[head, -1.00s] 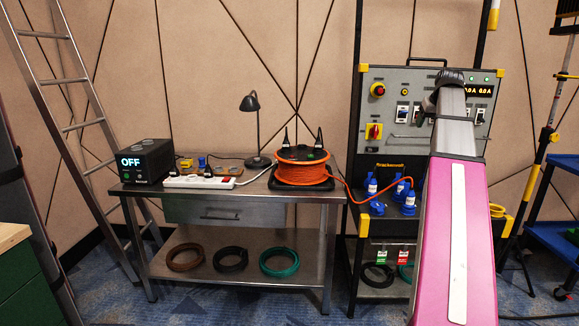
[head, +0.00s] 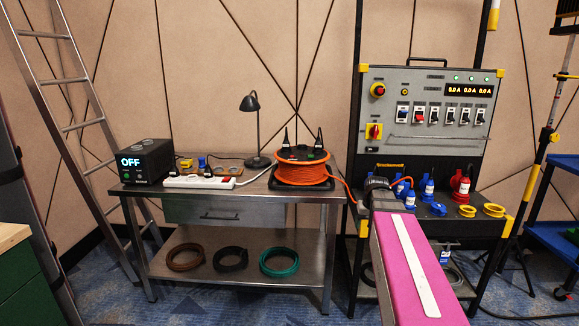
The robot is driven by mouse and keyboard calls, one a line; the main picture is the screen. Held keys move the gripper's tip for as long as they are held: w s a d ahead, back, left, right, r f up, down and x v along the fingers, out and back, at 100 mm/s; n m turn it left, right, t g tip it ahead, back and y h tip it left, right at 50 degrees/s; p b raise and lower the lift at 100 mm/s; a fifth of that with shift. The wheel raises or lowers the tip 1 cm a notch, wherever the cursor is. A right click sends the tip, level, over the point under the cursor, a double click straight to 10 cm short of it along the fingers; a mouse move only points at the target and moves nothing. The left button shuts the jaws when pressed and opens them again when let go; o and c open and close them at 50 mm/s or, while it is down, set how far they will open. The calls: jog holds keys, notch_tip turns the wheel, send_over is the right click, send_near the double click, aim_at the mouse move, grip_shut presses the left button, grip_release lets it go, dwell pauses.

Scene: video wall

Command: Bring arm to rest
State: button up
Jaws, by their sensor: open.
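My arm shows as a pink link with a white strip (head: 412,265) in the head view, low and right of centre. It leans up and to the left and ends in a dark joint (head: 376,188) beside the orange cable. My gripper cannot be made out; it is hidden behind the arm or out of the picture. The arm covers part of the power distribution trolley's shelf. I cannot tell whether the dark joint touches anything there.
The trolley's panel (head: 430,105) has switches and a display. Blue plugs (head: 427,190), a red plug (head: 460,184) and yellow rings (head: 492,210) stand below it. A steel table (head: 230,208) carries an orange cable reel (head: 302,167), lamp (head: 251,125) and black power box (head: 146,160). A ladder (head: 75,80) leans left.

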jog(key=s+a+f+g, duration=0.1)
jog(key=s+a+f, duration=0.4)
jog(key=s+f, duration=0.2)
jog(key=s+a+f+g, duration=0.1)
jog(key=s+a+f, duration=0.4)
jog(key=s+f, duration=0.2)
notch_tip(320, 180, down, 2)
jog(key=shift+s+a+f+n+h, duration=0.1)
jog(key=shift+s+a+n+h, duration=0.2)
jog(key=shift+s, duration=0.1)
